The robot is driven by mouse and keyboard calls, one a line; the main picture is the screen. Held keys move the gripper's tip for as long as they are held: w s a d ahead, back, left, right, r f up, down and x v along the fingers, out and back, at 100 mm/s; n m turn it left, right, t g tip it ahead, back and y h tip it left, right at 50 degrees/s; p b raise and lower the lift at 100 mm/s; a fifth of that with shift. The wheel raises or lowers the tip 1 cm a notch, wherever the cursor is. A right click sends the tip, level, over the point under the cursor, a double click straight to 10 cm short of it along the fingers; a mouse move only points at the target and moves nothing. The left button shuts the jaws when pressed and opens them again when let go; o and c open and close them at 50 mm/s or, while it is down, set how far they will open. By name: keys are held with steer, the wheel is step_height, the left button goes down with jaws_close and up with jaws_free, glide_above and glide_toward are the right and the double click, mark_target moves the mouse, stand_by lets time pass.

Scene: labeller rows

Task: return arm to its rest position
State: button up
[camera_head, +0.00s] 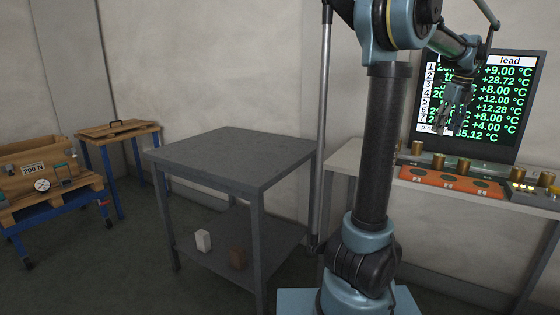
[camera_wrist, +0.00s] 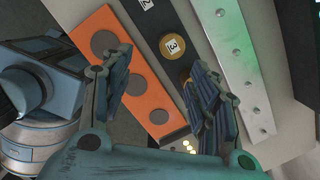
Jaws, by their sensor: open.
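My gripper (camera_head: 456,112) hangs in front of the display screen at the right of the head view, above the bench. In the wrist view its two fingers (camera_wrist: 160,95) are spread apart with nothing between them. Below it lie an orange plate (camera_wrist: 118,60) with several dark round recesses and a dark strip (camera_wrist: 158,15) with numbered spots. A brass weight (camera_wrist: 174,46) labelled 3 sits on that strip. In the head view the orange plate (camera_head: 450,182) lies along the bench front. My arm's column hides part of the bench and wall.
A display (camera_head: 478,100) with green temperature readings stands behind the bench (camera_head: 345,158). Several brass cylinders (camera_head: 438,160) stand near it. Wooden carts (camera_head: 55,195) stand left.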

steer(key=s+a+f+n, duration=0.25)
steer(key=a+n, duration=0.25)
steer(key=a, duration=0.4)
steer(key=s+a+f+n, duration=0.25)
steer(key=a+n, duration=0.35)
steer(key=a, duration=0.3)
steer(key=s+a+f+n, duration=0.2)
steer(key=a+f+n, duration=0.25)
steer(key=a, duration=0.45)
steer(key=s+a+f+n, duration=1.3)
steer(key=s+f+n, duration=0.2)
steer(key=f+n, duration=0.2)
steer(key=shift+a+f+n, duration=0.25)
steer(key=shift+a+n, duration=0.05)
steer(key=shift+n, duration=0.25)
